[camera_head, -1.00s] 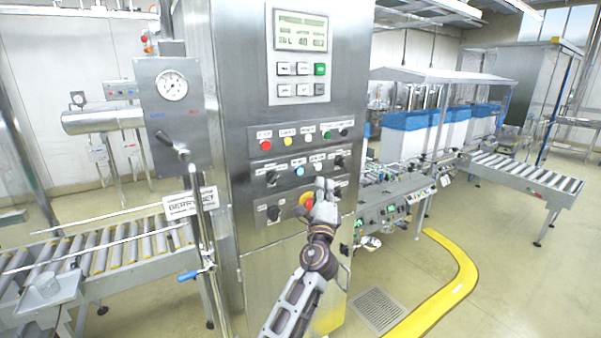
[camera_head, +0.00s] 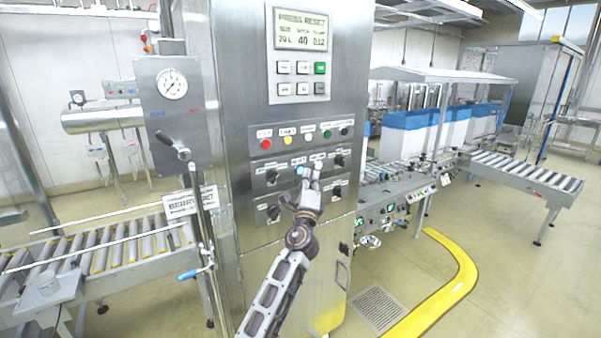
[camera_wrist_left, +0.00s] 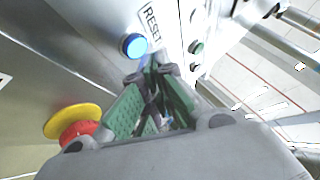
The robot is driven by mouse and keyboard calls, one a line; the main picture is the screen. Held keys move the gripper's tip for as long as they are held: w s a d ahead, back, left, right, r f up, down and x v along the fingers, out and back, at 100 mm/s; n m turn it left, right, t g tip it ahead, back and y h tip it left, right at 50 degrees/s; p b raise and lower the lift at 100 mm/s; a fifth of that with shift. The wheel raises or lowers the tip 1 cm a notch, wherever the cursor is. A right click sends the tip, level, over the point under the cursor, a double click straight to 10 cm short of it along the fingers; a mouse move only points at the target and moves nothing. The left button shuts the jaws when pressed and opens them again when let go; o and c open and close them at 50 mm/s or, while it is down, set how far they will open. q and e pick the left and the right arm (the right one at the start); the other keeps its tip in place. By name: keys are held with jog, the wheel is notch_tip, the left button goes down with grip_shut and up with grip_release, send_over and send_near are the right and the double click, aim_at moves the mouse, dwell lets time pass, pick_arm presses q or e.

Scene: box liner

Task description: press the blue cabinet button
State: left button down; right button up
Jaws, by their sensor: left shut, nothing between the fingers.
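The blue button (camera_head: 300,171) is on the front panel of the steel cabinet (camera_head: 290,228); in the head view my fingertips partly cover it. In the left wrist view the blue button (camera_wrist_left: 133,46) looks lit and sits beside a "RESET" label (camera_wrist_left: 151,22). My left gripper (camera_head: 309,170) is shut and empty, its tips right by the button. In the wrist view the fingertips (camera_wrist_left: 152,72) are just below and right of the button; I cannot tell whether they touch it. My right gripper is in neither view.
A yellow-rimmed red emergency stop (camera_wrist_left: 75,125) sits close to the left gripper. Black knobs (camera_head: 272,177) and a row of coloured buttons (camera_head: 265,143) surround the blue button. The screen (camera_head: 300,30) reads "PRESS RESET". A lever (camera_head: 175,148) projects at the left.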

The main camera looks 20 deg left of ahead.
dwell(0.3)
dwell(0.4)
pick_arm(q)
jog(key=shift+w+a, duration=0.5)
jog(key=shift+a, duration=0.15)
dwell(2.2)
jog(key=shift+s+d, duration=0.1)
jog(key=shift+d, duration=0.05)
jog(key=shift+s+d, duration=0.4)
jog(key=shift+d, duration=0.05)
jog(key=shift+d, duration=0.1)
dwell(0.4)
jog(key=shift+s+d+b, duration=0.15)
jog(key=shift+s+d, duration=0.65)
jog(key=shift+d, duration=0.15)
jog(key=shift+s+d+b, duration=0.15)
jog(key=shift+s+d, duration=0.6)
jog(key=shift+d, duration=0.2)
